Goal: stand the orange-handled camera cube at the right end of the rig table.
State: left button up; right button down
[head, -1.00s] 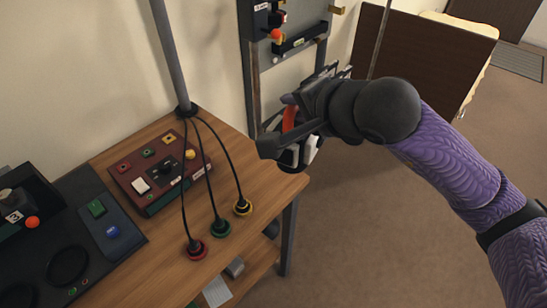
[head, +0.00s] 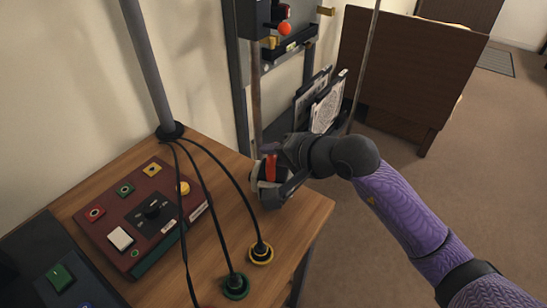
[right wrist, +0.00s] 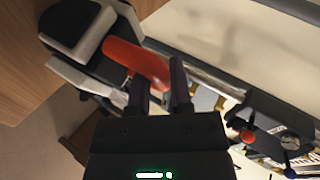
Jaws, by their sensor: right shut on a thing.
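The camera cube (head: 268,196) is black and white with an orange handle (head: 270,167). My right gripper (head: 277,172) is shut on the handle, with the cube over the right end of the wooden rig table (head: 285,227), near its back edge. I cannot tell whether the cube touches the tabletop. In the right wrist view the cube (right wrist: 75,30) is at the upper left, and the orange handle (right wrist: 135,62) reaches to the fingers. The gripper hides part of the cube in the head view. My left gripper is not in view.
A red control panel (head: 128,225) lies on the table to the left. Black cables run from a grey pole (head: 148,65) to green (head: 236,287) and yellow (head: 260,253) ringed sockets left of the cube. A metal rack (head: 240,80) stands behind. The tabletop's right front corner is clear.

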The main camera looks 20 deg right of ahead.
jog(key=shift+r, duration=0.1)
jog(key=c, duration=1)
grip_release()
jog(key=o, duration=0.5)
jog(key=shift+c, duration=0.2)
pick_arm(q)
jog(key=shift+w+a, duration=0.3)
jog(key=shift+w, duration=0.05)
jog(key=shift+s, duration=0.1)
pick_arm(e)
jog(key=shift+r, duration=0.1)
pick_arm(q)
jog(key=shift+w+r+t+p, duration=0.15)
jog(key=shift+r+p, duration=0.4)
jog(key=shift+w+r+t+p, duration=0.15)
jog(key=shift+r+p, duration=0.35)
jog(key=shift+p, duration=0.05)
pick_arm(e)
jog(key=v, duration=1.2)
